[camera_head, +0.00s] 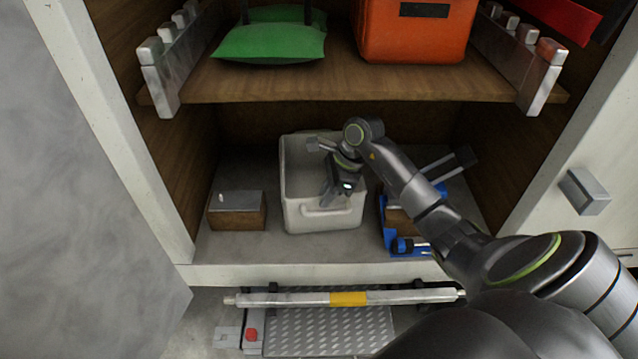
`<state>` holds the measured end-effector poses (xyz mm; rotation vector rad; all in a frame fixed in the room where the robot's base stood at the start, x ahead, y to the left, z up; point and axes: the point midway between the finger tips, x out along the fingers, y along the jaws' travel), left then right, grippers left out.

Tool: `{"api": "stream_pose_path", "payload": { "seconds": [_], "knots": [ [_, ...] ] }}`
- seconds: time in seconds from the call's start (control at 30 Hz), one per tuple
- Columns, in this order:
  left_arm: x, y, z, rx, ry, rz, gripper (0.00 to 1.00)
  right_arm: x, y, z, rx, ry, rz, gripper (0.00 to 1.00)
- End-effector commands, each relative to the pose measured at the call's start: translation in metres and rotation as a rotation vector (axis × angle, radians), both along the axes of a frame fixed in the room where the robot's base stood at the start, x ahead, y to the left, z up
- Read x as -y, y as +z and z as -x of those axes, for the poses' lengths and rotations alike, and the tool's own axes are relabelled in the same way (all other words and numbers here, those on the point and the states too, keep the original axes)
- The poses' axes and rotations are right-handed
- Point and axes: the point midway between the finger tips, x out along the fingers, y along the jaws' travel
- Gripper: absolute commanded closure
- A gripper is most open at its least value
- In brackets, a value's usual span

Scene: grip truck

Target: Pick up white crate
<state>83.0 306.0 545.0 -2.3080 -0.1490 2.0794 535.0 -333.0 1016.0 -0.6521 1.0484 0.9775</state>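The white crate (297,220) stands upright on the grey floor of the lower compartment, near its middle. Its open top faces up and its front wall has a handle slot. My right arm comes in from the right and reaches over the crate's right side. My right gripper (323,173) is over the crate's opening with its fingers spread apart and nothing seen between them. The arm and gripper hide part of the crate's right rim and inside. I cannot tell whether a finger touches the crate. My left gripper is not in view.
A wooden block with a grey top (237,211) stands left of the crate. A blue clamp-like tool (405,246) is close on the right. A wooden shelf (330,84) above holds a green bag (268,42) and an orange case (414,32). A bar (290,299) crosses in front below.

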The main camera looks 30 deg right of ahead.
Motion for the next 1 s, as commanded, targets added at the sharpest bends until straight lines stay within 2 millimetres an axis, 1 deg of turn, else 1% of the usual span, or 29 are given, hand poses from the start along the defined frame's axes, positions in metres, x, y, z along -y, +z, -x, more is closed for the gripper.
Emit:
{"api": "stream_pose_path", "payload": {
  "seconds": [0.03,0.17,0.47,1.0],
  "knots": [
    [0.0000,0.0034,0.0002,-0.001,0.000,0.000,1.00,-0.0025,-0.0029,-0.0004,-0.002,0.000,-0.002,0.84],
    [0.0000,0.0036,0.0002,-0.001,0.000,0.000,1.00,-0.0032,-0.0086,-0.0015,0.001,0.001,0.001,0.84],
    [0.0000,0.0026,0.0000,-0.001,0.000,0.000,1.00,-0.0030,-0.0092,-0.0013,0.001,0.001,0.001,0.84],
    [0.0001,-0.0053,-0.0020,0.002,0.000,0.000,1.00,-0.0031,-0.0122,-0.0013,0.001,0.001,0.001,0.84]
  ]
}}
